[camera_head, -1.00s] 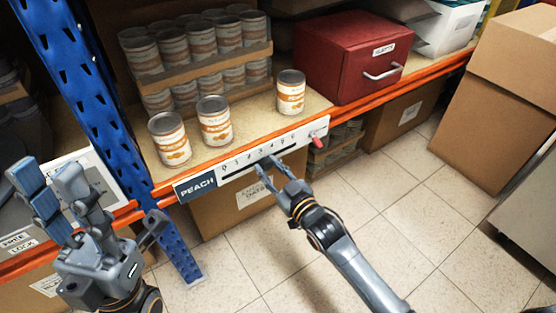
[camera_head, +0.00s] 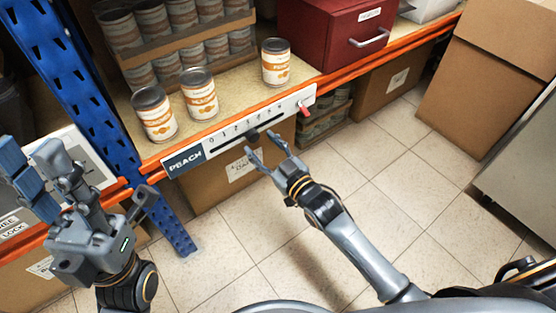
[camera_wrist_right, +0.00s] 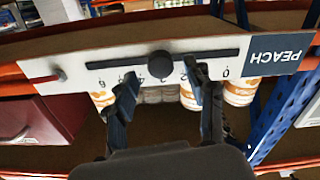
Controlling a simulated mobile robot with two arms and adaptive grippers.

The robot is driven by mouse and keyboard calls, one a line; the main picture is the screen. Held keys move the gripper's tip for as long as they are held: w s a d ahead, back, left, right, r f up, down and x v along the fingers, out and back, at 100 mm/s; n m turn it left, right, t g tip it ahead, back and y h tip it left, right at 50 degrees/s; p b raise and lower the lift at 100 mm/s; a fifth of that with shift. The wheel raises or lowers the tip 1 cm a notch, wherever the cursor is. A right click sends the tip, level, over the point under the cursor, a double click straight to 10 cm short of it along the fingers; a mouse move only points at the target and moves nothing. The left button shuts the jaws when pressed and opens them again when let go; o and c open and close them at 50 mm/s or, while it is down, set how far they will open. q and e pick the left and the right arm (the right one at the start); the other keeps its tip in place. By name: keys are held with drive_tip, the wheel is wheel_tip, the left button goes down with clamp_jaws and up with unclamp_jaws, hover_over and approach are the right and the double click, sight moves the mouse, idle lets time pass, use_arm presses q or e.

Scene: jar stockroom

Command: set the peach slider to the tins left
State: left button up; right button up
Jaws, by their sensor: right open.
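The peach slider is a white panel with a dark PEACH label (camera_head: 186,162), a black slot and a 0 to 6 scale, on the orange shelf edge. Its dark knob (camera_head: 252,134) is near the 3; it also shows in the right wrist view (camera_wrist_right: 160,64), where the panel is upside down. Three peach tins (camera_head: 155,113), (camera_head: 200,93), (camera_head: 275,62) stand apart on the shelf above. My right gripper (camera_head: 261,147) is open just before the panel; in its wrist view the fingers sit on either side of the knob, apart from it. My left gripper (camera_head: 85,190) is open and empty at the lower left.
A small red knob (camera_head: 305,110) sits at the panel's right end. Trays of tins, a red box (camera_head: 335,40) with a handle and a blue upright (camera_head: 95,110) surround the spot. Cardboard boxes stand below and at right (camera_head: 490,80). The tiled floor is clear.

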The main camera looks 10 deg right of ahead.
drive_tip(key=v, duration=0.9)
drive_tip(key=shift+s, duration=0.1)
